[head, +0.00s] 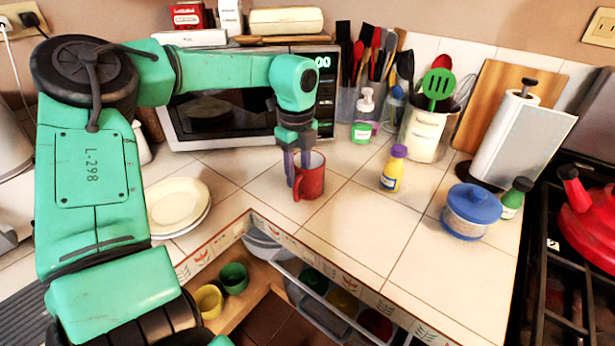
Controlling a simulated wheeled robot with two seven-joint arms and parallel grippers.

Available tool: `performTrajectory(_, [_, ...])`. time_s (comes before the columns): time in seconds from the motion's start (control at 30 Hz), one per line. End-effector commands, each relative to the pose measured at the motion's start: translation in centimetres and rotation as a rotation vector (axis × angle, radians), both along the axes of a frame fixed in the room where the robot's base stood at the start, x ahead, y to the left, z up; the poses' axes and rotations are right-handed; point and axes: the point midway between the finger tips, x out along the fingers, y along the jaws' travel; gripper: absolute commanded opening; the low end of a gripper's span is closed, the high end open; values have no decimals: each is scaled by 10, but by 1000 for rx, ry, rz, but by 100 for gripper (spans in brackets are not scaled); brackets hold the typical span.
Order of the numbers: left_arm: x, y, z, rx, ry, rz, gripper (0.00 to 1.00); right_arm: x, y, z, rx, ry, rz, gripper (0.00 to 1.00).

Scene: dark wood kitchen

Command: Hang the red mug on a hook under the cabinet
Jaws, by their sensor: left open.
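The red mug (312,180) stands upright on the tiled counter (345,215), with its handle toward the front left. My left gripper (293,181) points down at the mug's left side, fingers open. One finger appears to overlap the mug's near-left rim; I cannot tell whether it touches. My right gripper is not in view. No cabinet underside or hooks are visible.
A microwave (208,115) stands behind the mug. A yellow bottle (393,168), a blue-lidded jar (471,210) and a paper towel roll (508,135) are to the right. White plates (178,205) lie left. An open drawer (325,300) with cups is below the counter edge.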

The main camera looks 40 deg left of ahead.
Motion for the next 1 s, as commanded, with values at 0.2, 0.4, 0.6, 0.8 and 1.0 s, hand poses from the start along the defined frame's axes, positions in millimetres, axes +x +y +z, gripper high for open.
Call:
performTrajectory(0.2, [0, 0, -20, -1, 0, 0, 41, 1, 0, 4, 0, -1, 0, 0])
performTrajectory(0.4, [0, 0, -20, -1, 0, 0, 11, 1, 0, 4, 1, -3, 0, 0])
performTrajectory(0.6, [0, 0, -20, -1, 1, 0, 0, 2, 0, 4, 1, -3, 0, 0])
performTrajectory(0.8, [-1, 0, -21, -1, 3, 0, 0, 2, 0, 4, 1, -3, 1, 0])
performTrajectory(1.0, [-1, 0, -21, 0, 5, 0, 0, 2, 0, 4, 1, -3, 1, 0])
